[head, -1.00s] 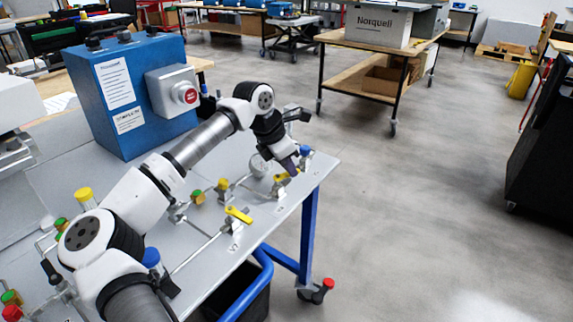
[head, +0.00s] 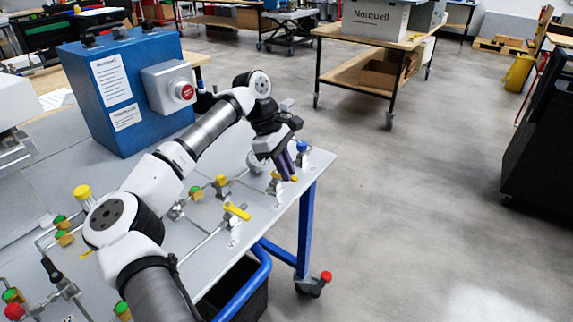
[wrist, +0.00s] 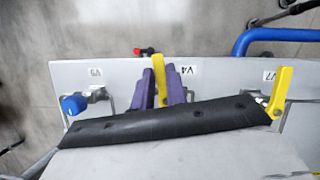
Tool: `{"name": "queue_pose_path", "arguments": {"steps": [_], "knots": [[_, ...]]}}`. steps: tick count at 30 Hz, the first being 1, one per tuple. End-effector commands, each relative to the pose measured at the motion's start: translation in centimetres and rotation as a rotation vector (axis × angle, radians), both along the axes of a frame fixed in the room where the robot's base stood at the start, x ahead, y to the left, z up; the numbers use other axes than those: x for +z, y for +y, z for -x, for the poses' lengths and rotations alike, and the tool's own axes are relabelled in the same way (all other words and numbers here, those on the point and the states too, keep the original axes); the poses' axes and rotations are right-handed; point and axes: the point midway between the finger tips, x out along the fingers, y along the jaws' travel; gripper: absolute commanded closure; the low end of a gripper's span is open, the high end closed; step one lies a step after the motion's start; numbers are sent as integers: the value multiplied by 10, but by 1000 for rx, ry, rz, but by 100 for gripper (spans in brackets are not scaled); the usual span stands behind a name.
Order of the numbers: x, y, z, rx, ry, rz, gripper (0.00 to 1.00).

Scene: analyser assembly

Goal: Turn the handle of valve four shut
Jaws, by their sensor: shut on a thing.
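Valve four's yellow lever handle (wrist: 158,67) stands between my two purple fingers in the wrist view, beside the V4 label (wrist: 188,70). My gripper (wrist: 160,85) is shut on this handle. In the head view my gripper (head: 288,168) points down at the bench's right edge, and a little of the yellow handle (head: 293,178) shows at the fingertips. The dark gripper body hides the valve's base in the wrist view.
A yellow-handled valve V7 (wrist: 281,92) stands to the right in the wrist view, and a blue-knobbed valve (wrist: 73,104) to the left. A blue box with a red button (head: 128,90) stands behind my arm.

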Motion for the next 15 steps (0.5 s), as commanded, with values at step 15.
{"name": "queue_pose_path", "arguments": {"steps": [15], "knots": [[0, 3, 5, -202, -2, 0, 100]]}}
